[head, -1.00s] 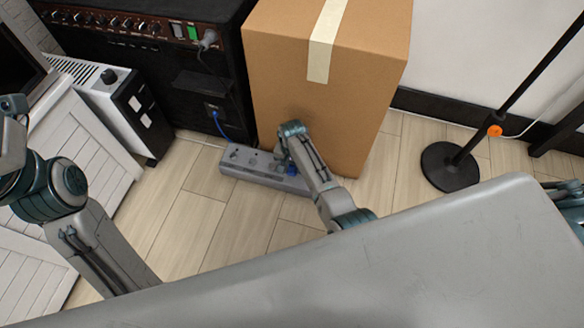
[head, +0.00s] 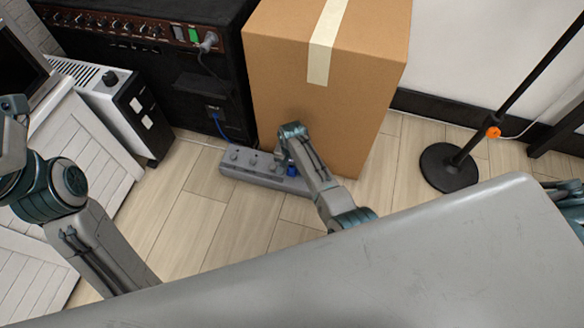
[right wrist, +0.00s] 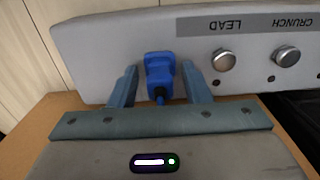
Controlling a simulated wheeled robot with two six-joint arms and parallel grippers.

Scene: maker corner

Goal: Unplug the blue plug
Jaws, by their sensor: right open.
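The blue plug (right wrist: 160,68) sits in the grey strip (right wrist: 110,40) on the floor. In the right wrist view it stands between the two fingers of my right gripper (right wrist: 160,80), which is open with a gap on either side of the plug. In the head view the blue plug (head: 292,171) shows at the strip's right part, partly hidden by my right arm. The grey strip (head: 232,168) lies in front of the cardboard box. In the head view my right gripper (head: 282,158) is over the strip. My left arm shows at the left, but its fingers are out of view.
The cardboard box (head: 290,75) stands close behind the strip. A black amplifier (head: 150,60) with a blue cable (head: 219,126) is at the back left. A white heater (head: 125,105) and a round stand base (head: 450,168) are to the sides. The wooden floor in front is clear.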

